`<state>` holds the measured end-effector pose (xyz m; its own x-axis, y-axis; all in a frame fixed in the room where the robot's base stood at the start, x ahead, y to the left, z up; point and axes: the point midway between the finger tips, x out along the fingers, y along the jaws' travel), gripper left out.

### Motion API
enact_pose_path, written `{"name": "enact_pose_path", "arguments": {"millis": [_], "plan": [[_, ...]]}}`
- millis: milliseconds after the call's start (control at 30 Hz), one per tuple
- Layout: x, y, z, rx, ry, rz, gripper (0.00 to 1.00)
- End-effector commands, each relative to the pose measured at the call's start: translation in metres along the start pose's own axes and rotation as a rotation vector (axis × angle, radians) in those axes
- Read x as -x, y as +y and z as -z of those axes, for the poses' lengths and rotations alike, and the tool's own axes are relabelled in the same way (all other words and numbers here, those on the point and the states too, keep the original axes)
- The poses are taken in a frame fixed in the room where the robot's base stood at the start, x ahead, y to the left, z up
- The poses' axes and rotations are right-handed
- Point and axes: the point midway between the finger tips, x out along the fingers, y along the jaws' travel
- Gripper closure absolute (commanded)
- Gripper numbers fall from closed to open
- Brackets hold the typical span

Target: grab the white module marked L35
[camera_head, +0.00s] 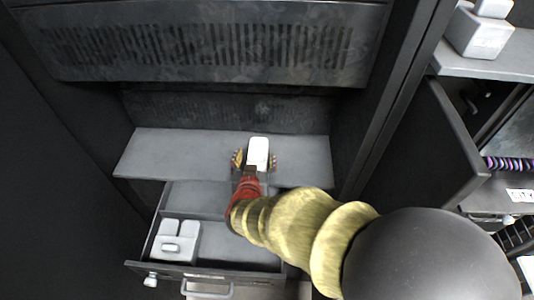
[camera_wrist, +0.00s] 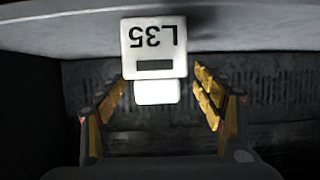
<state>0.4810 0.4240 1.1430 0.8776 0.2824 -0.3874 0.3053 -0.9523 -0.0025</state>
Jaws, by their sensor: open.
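The white module marked L35 (camera_wrist: 153,48) shows in the wrist view, its label upside down, with a dark slot and a smaller white block at its near end. In the head view the white module (camera_head: 258,151) is at the grey shelf (camera_head: 160,150), between my fingers. My gripper (camera_head: 255,160) is open; in the wrist view its yellow-padded fingers (camera_wrist: 158,108) stand apart on either side of the module's near end. I see no finger touching it.
An open drawer (camera_head: 240,245) below the shelf holds another white module (camera_head: 176,240) at its left. A vented panel (camera_head: 200,45) overhangs the shelf. A dark cabinet door (camera_head: 425,145) stands at the right, with another white device (camera_head: 480,33) on a ledge.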

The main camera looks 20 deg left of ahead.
Motion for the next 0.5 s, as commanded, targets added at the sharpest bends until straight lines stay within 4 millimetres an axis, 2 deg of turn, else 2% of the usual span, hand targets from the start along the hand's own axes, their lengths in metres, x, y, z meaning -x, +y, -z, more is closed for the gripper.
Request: {"name": "enact_pose_path", "arguments": {"millis": [367,500], "plan": [[-0.033,0.001,-0.003,0.001,0.004,-0.006,0.32],[-0.052,0.003,-0.004,0.001,0.005,-0.006,0.32]]}}
